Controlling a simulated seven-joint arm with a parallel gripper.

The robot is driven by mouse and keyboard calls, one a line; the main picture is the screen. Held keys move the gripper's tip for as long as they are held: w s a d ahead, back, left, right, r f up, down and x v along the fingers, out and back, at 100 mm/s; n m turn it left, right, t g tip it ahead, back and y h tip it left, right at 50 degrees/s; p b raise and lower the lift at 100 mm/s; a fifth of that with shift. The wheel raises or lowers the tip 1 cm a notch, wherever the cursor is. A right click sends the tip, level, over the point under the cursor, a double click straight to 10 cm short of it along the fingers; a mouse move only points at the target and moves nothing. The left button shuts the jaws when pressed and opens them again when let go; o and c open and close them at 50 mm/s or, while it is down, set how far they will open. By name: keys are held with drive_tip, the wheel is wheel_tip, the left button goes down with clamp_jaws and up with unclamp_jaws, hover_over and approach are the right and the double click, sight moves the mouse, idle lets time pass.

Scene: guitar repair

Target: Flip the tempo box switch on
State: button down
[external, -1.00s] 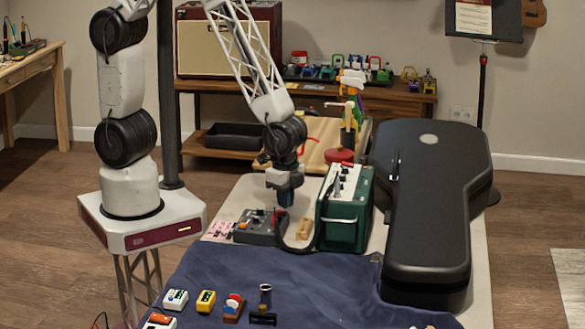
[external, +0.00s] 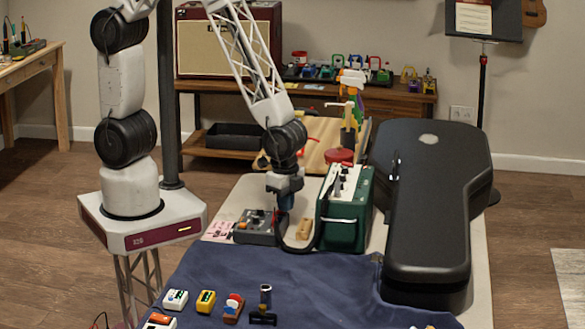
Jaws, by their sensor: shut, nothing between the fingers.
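A dark grey box (external: 258,228) with orange and red controls lies flat on the bench, left of a green box (external: 343,222) with a pale top carrying a lever and knobs. Neither has a readable label, so I cannot tell for certain which is the tempo box. My gripper (external: 285,205) is shut and empty, pointing down at the grey box's right end. It partly hides that end. Whether its tips touch the box, and how any switch is set, is too small to tell.
A black cable and a small wooden block (external: 304,229) sit between the two boxes. A black guitar case (external: 430,200) fills the bench's right side. Several small coloured pedals, including a yellow one (external: 206,301), stand on the blue cloth (external: 320,285) in front.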

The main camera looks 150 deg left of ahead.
idle(0.3)
drive_tip(key=shift+r, duration=3.4)
drive_tip(key=s+d+r+m+t, duration=0.1)
drive_tip(key=s+d+r, duration=0.1)
drive_tip(key=d+r, duration=0.6)
drive_tip(key=s+d+r+m, duration=0.1)
drive_tip(key=s+d+r, duration=0.1)
drive_tip(key=d+r, duration=0.55)
drive_tip(key=s+d+r+m+t, duration=0.1)
drive_tip(key=s+d+r, duration=0.8)
drive_tip(key=s+d, duration=0.2)
drive_tip(key=shift+s+d+r+t, duration=0.3)
drive_tip(key=shift+s+r, duration=0.05)
drive_tip(key=shift+s, duration=0.3)
